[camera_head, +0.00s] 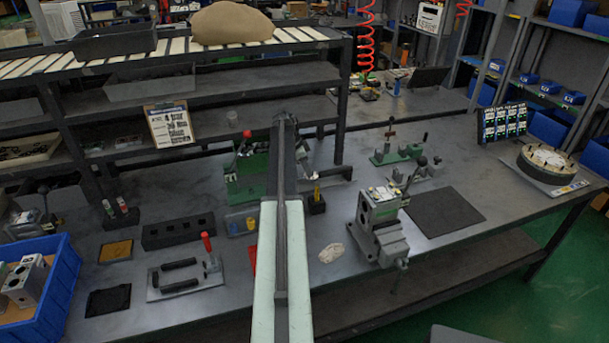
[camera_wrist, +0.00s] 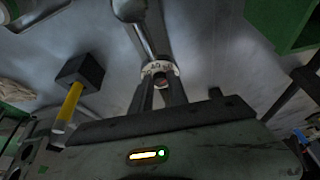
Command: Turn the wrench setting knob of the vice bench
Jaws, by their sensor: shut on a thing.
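In the wrist view, my gripper (camera_wrist: 160,88) has its two dark fingers shut on a small white ring-shaped knob (camera_wrist: 160,68) with dark markings and a reddish centre. A metal lever with a round ball end (camera_wrist: 130,9) stands just beyond the knob. In the head view, my arm runs up the middle and hides the gripper and the knob. A green bench unit (camera_head: 245,180) with a red-tipped lever stands partly behind my arm. I cannot tell for certain which unit carries the knob.
A grey-green vice (camera_head: 378,220) with a ball lever stands further right. A blue crate (camera_head: 62,275) is at left. A dark mat (camera_head: 445,212) lies clear.

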